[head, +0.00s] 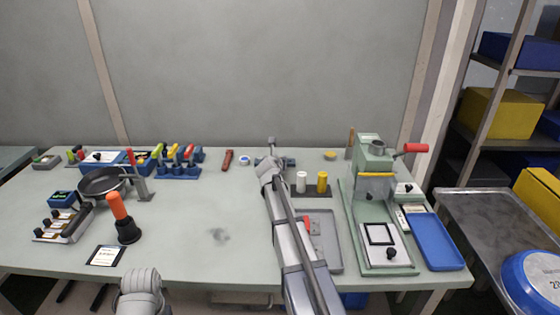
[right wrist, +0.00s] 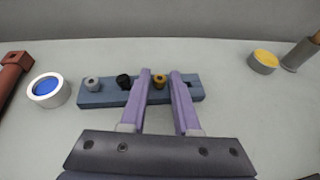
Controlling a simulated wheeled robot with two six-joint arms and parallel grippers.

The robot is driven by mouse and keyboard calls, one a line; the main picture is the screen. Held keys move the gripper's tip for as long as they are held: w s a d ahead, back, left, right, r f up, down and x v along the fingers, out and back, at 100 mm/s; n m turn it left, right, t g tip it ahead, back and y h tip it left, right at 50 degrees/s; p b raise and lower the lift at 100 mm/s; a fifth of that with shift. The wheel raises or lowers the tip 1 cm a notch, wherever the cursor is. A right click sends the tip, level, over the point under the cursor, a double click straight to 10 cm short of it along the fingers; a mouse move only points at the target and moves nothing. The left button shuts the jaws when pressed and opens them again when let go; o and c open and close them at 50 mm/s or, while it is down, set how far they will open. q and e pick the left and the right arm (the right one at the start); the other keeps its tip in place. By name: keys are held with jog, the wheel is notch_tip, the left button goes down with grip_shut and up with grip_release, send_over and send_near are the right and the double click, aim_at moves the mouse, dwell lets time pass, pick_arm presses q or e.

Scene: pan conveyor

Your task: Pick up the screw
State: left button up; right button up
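A blue-grey block (right wrist: 104,98) holds several small screw-like pieces in a row. A grey one (right wrist: 93,84) is at its left, a black one (right wrist: 124,81) is beside it, and a brass one (right wrist: 159,81) is near the middle. My right gripper (right wrist: 161,73) is open over the block, its purple fingers on either side of the brass piece in the picture. No contact can be made out. In the head view the right arm covers most of the block (head: 290,162). My left gripper is out of view; only a grey part of that arm shows at the bottom.
A white cup with blue inside (right wrist: 48,91) and a red-brown tool (right wrist: 14,70) lie left of the block. A yellow-topped round tin (right wrist: 263,62) stands to the right. In the head view, white and yellow cylinders (head: 322,182) and a green press (head: 375,200) stand right of my arm.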

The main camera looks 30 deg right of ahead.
grip_shut()
jog(key=shift+r, duration=0.1)
dwell(0.3)
notch_tip(320, 180, up, 10)
jog(key=p, duration=1)
